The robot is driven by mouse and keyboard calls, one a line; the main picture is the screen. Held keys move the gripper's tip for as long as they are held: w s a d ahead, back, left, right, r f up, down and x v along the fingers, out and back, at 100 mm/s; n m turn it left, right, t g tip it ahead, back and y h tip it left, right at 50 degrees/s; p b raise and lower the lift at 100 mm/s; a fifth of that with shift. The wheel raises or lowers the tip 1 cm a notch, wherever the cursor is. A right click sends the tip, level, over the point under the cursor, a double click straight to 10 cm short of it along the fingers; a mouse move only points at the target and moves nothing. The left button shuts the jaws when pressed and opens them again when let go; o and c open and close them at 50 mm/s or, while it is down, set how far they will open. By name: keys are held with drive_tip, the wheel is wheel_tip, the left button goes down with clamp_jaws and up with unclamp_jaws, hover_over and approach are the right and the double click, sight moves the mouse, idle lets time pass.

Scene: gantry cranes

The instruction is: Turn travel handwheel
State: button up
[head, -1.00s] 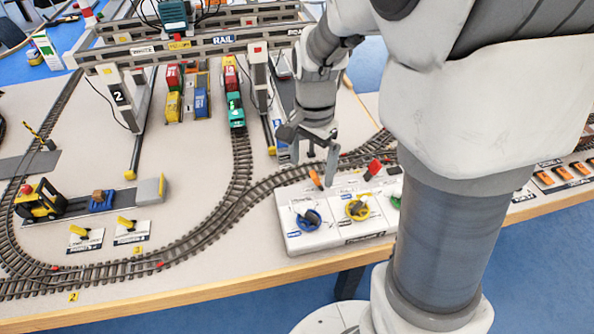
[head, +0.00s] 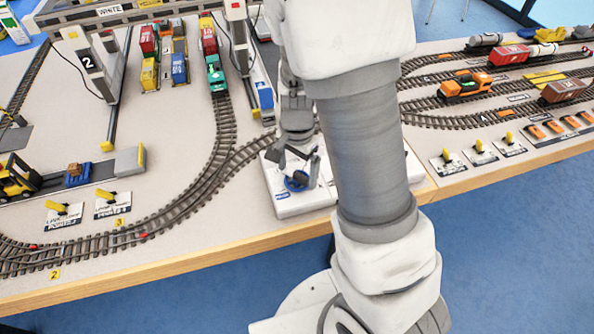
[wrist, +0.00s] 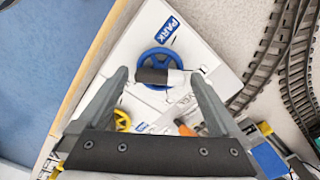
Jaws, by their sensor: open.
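A blue handwheel (wrist: 165,62) sits on a white control box (head: 284,207), close to a blue PARK label (wrist: 167,29). It also shows in the head view (head: 294,184), partly hidden by my gripper. A black and white crank handle (wrist: 157,77) stands on the wheel. My gripper (head: 299,168) is open right over the blue wheel, with one finger on each side of the handle; contact cannot be told. A yellow handwheel (wrist: 122,120) lies beyond, partly hidden by a finger. I cannot read which wheel is the travel one.
An orange lever (wrist: 187,130) stands on the box near my right finger. Curved tracks (head: 205,200) run past the box on its left. Two yellow switch levers (head: 62,208) (head: 113,198) stand farther left. The wooden table edge (head: 190,257) is in front.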

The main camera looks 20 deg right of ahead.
drive_tip(key=shift+c, duration=0.3)
drive_tip(key=c, duration=1.2)
drive_tip(key=shift+n, duration=0.3)
drive_tip(key=n+b, duration=0.1)
drive_tip(key=n, duration=0.5)
drive_tip(key=n+b, duration=0.1)
drive_tip(key=n, duration=0.2)
drive_tip(key=shift+d+n, duration=0.1)
drive_tip(key=shift+n, duration=2.2)
drive_tip(key=o, duration=1.3)
drive_tip(key=shift+c, duration=0.2)
